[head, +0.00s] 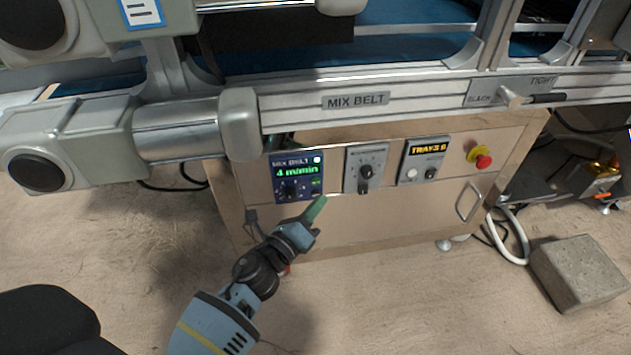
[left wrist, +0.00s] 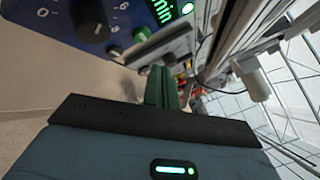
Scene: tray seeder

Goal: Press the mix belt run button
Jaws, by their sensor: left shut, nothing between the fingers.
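The blue mix belt panel (head: 283,193) is on the front of the beige cabinet. Its green display (head: 297,171) reads 4 m/min, and a bright green lit spot (head: 317,159) shows at its upper right. The panel also shows in the left wrist view (left wrist: 62,15), with a black knob (left wrist: 90,20) and a lit green round spot (left wrist: 187,8). I cannot tell which control is the run button. My left gripper (head: 316,207) is shut and empty, its green fingers just below the panel's lower right in the head view. The fingers (left wrist: 160,88) also show in the left wrist view. My right gripper is not in view.
A grey knob panel (head: 365,169) and a trays counter panel (head: 423,160) sit to the right, then a red stop button (head: 483,162) and a handle (head: 469,200). The mix belt rail (head: 356,100) overhangs above. A grey block (head: 577,272) lies on the floor at right.

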